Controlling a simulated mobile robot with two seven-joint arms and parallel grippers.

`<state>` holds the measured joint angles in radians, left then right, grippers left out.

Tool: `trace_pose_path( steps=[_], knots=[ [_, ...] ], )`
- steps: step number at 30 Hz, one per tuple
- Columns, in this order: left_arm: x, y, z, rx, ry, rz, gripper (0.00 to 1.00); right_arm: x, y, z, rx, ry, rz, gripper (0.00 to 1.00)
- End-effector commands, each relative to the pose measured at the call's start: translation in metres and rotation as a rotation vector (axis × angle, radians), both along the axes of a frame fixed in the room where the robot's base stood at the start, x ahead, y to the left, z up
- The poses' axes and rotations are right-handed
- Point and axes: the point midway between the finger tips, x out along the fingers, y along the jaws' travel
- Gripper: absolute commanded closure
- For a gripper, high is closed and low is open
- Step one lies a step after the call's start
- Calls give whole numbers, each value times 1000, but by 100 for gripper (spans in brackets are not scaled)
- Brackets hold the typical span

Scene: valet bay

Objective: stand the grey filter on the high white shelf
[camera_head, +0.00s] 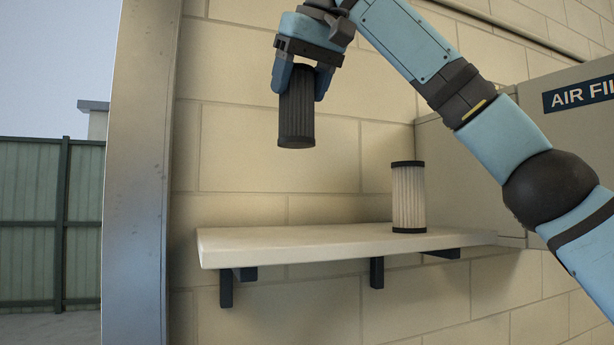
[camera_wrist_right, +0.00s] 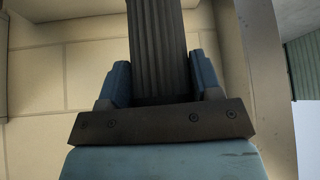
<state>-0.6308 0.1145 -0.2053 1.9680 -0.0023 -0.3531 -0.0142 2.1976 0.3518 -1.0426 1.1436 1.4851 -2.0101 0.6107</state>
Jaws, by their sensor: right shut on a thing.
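The grey filter (camera_head: 297,112) is a dark pleated cylinder. It hangs upright in the air above the left part of the white shelf (camera_head: 262,247), clear of it. My right gripper (camera_head: 302,82) is shut on its upper part, with one finger on each side. In the right wrist view the pleated filter (camera_wrist_right: 160,48) sits between the two blue fingers of the right gripper (camera_wrist_right: 165,82); its far end is out of the picture. My left gripper is not in view.
A white pleated filter (camera_head: 408,198) with black ends stands on the right part of the shelf. The shelf's left part is bare. A box marked "AIR FIL" (camera_head: 570,130) is on the wall at right. A grey metal post (camera_head: 140,180) rises left of the shelf.

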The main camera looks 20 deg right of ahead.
Motion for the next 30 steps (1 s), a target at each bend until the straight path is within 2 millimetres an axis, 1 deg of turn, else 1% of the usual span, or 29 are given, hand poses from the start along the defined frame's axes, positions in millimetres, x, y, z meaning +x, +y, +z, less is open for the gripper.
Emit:
trace_pose_path(
  steps=[1,3,6,9,16,22,25,30],
  knots=[
    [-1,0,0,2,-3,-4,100,1,-1,-17,-2,3,3,68],
    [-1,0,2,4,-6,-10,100,1,-1,-35,-1,3,2,68],
    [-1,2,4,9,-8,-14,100,1,-1,-59,0,2,1,68],
    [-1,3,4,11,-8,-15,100,1,-1,-79,0,1,0,68],
    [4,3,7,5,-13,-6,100,1,0,-99,1,0,-1,68],
    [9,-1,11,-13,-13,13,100,1,-1,-126,1,0,-1,68],
    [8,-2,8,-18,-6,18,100,0,0,-132,0,0,0,68],
    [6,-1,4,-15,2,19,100,0,0,-133,1,-1,-1,68]
  ],
)
